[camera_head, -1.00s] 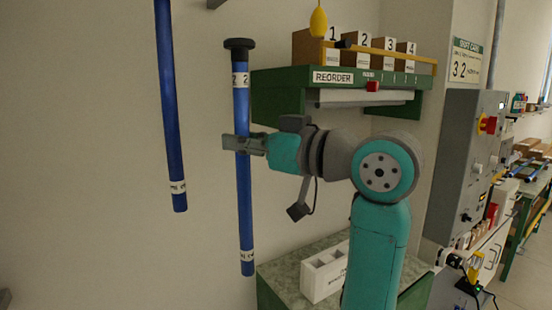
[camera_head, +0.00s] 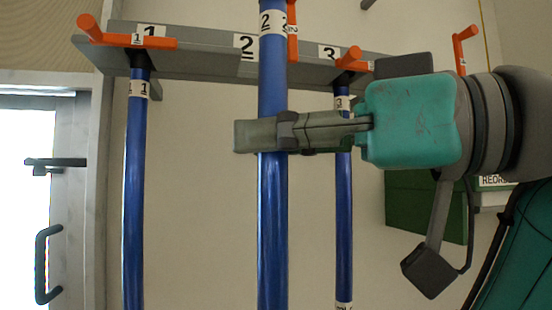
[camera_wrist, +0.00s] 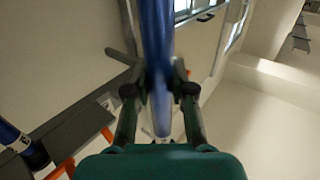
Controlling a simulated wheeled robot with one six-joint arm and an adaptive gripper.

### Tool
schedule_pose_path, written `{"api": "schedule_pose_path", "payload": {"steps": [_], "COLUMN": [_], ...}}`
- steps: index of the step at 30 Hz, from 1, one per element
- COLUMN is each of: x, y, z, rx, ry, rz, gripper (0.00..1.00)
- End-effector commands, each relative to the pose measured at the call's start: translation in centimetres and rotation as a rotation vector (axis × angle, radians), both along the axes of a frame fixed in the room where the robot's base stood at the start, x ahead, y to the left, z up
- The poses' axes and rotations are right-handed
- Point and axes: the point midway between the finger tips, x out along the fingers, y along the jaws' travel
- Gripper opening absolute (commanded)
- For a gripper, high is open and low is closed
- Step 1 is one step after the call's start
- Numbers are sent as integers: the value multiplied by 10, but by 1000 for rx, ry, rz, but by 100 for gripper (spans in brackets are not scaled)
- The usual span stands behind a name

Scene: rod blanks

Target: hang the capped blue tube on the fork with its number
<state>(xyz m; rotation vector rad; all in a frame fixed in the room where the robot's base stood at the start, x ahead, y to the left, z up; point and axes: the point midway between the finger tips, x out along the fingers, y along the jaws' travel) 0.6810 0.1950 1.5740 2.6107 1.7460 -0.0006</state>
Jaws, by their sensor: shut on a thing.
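My gripper (camera_head: 262,136) is shut around the upper part of a blue tube (camera_head: 272,215) with a white band marked 2. The tube is upright in front of the rack; its cap and lower end are outside the head view. The grey rack rail (camera_head: 210,52) carries number plates 1, 2 and 3 and orange forks. The orange fork near plate 2 (camera_head: 292,30) is partly hidden behind the held tube. The held tube shows in the wrist view (camera_wrist: 157,50) between both fingers.
A blue tube marked 1 (camera_head: 134,190) hangs at the left fork (camera_head: 125,40), and one marked 3 (camera_head: 344,210) at the fork (camera_head: 349,60) right of centre. Another orange fork (camera_head: 463,45) shows farther right.

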Motion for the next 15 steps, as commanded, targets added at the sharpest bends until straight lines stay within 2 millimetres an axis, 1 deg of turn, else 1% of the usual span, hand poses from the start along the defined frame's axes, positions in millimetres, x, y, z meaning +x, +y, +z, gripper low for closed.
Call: {"api": "schedule_pose_path", "payload": {"steps": [15], "x": [27], "y": [8], "z": [0], "rx": [2], "ry": [2], "rz": [1], "gripper": [0]}}
